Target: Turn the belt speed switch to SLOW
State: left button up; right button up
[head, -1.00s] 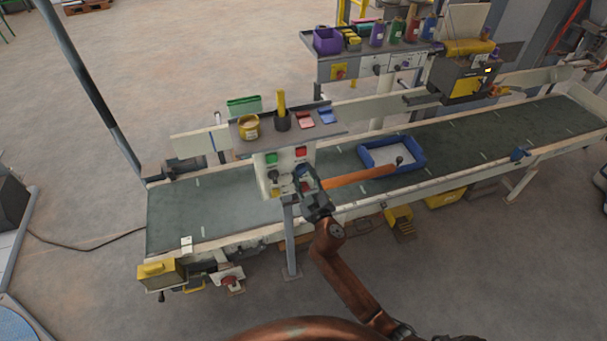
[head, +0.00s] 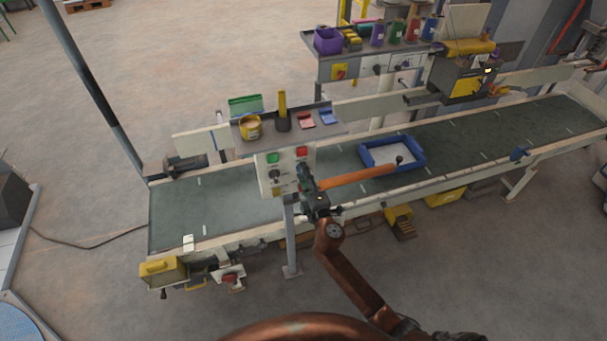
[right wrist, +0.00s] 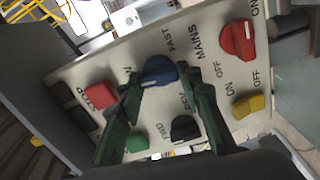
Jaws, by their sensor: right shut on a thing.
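The belt speed switch (right wrist: 158,70) is a blue knob on the pale control panel (right wrist: 205,75) in the right wrist view. The word FAST stands beside it, and the end of another label, a W, shows by my left-hand finger. My right gripper (right wrist: 160,82) has its two green fingers on either side of the blue knob and is shut on it. In the head view my right gripper (head: 304,174) is at the front of the panel (head: 286,178) and hides the blue knob. The knob's exact pointing is hard to tell. My left gripper is not in view.
Close by on the panel are a red STOP button (right wrist: 98,95), a green button (right wrist: 137,142), a black FWD/REV knob (right wrist: 185,128), a red MAINS knob (right wrist: 238,40) and a yellow knob (right wrist: 248,105). A blue tray (head: 392,155) sits on the conveyor belt (head: 460,142).

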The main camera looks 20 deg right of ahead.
jog(key=shift+n, duration=0.7)
jog(key=o, duration=1.2)
jog(key=shift+c, duration=0.2)
jog(key=shift+s, duration=0.1)
jog(key=s, duration=1.2)
jog(key=shift+d, duration=0.15)
